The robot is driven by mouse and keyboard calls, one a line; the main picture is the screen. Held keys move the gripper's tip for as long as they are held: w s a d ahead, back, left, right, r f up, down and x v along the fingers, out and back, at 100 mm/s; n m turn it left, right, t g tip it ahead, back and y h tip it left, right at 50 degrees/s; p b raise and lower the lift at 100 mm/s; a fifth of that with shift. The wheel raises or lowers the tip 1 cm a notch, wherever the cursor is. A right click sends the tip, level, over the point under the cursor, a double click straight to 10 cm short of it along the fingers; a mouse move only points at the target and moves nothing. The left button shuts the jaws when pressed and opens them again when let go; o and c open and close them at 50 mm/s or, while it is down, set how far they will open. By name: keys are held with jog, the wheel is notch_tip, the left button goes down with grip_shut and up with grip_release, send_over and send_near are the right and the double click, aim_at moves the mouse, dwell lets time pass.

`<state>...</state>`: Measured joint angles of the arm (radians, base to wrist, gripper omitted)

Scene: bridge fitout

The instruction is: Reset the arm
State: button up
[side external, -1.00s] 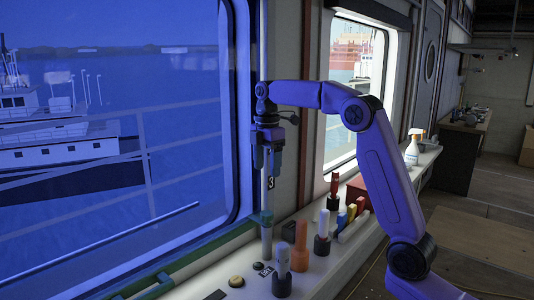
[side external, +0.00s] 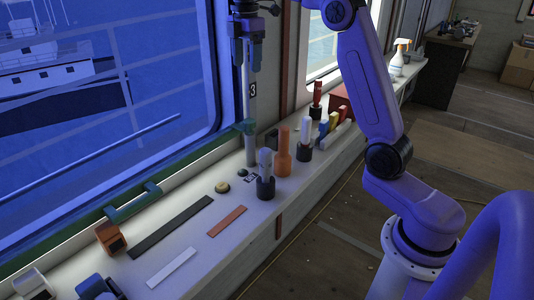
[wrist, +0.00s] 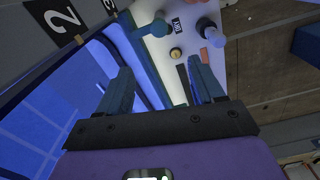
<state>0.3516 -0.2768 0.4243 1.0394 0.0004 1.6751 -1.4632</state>
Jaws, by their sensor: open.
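The white sill (side external: 225,250) runs below the window and also shows in the wrist view beyond the fingers.
On the sill stand an orange cylinder (side external: 284,155), a white-topped marker in a dark holder (side external: 265,185) and several coloured items. A black strip (side external: 172,226), an orange strip (side external: 227,221) and a white strip (side external: 172,267) lie flat. A spray bottle (side external: 398,60) stands farther back.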

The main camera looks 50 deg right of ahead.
jog(key=s+a+f+m, duration=0.1)
jog(key=s+a+f, duration=0.2)
jog(key=s+a, duration=0.5)
jog(key=s+a+f+m, duration=0.1)
jog(key=s+a+f, duration=0.3)
jog(key=s+a, duration=0.45)
jog(key=s+d+f, duration=0.1)
jog(key=s+f, duration=0.2)
jog(key=s, duration=0.3)
jog(key=s+d+f+m, duration=0.1)
jog(key=s+f, duration=0.2)
jog(key=s, duration=0.4)
jog(key=s+d+f, duration=0.1)
jog(key=s+f, duration=0.2)
jog(key=s, duration=0.4)
jog(key=shift+s+d, duration=0.25)
